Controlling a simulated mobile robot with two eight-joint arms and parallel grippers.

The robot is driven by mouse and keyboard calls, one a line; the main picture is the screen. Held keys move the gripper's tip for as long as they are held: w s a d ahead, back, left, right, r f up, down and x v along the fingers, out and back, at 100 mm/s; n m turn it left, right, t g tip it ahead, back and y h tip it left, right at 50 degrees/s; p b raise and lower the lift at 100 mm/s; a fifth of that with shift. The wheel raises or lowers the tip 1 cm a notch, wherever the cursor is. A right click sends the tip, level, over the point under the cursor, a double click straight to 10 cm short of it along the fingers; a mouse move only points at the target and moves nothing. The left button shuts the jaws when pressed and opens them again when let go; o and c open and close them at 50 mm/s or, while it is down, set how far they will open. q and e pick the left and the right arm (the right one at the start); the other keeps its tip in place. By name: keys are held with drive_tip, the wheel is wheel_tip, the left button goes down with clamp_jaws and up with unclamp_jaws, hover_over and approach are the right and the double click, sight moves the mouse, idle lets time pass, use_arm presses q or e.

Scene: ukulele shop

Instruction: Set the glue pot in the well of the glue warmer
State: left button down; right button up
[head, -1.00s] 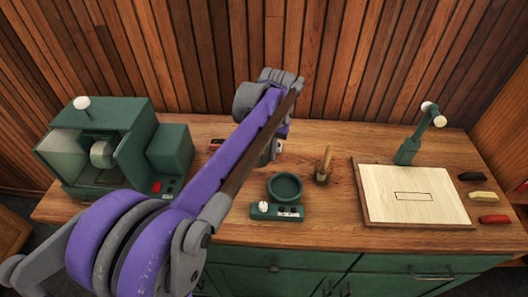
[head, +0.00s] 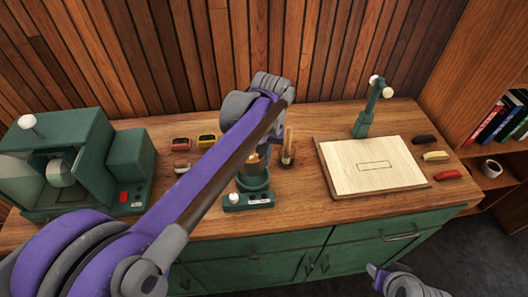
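The green glue warmer (head: 248,202) stands on the bench, with a round well (head: 253,184) and a white knob on its front panel. The copper-brown glue pot (head: 257,161) is at the well's mouth, upright and partly covered by my forearm. I cannot tell whether its base touches the well. My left gripper (head: 262,147) is over the pot and seems shut on it, though its fingers are mostly hidden behind the arm.
A brush holder (head: 288,158) stands just right of the warmer. A pale board (head: 350,180) with a green stand (head: 365,120) lies further right, beside several coloured blocks. A green machine (head: 75,150) fills the left end.

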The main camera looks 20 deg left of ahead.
sight(264, 180)
use_arm(q)
drive_tip(key=shift+w+r+p, duration=0.3)
drive_tip(key=shift+r+p, duration=0.05)
drive_tip(key=shift+r, duration=0.15)
wheel_tip(264, 180, down, 2)
drive_tip(key=shift+s+f, duration=0.1)
drive_tip(key=shift+s, duration=0.05)
drive_tip(key=shift+s+f+b, duration=0.1)
drive_tip(key=shift+f+b, duration=0.1)
drive_tip(key=shift+b, duration=0.15)
drive_tip(key=shift+w+f+b, duration=0.2)
drive_tip(key=shift+f+b, duration=0.3)
drive_tip(key=shift+f, duration=0.55)
drive_tip(key=shift+s+f+b, duration=0.1)
drive_tip(key=shift+f+b, duration=0.5)
drive_tip(key=shift+f, duration=0.55)
drive_tip(key=shift+s+f, duration=0.1)
drive_tip(key=shift+f, duration=0.1)
use_arm(e)
drive_tip(key=shift+s+f, duration=0.25)
drive_tip(key=shift+f, duration=0.3)
drive_tip(key=shift+s+f, duration=0.2)
drive_tip(key=shift+f, duration=0.35)
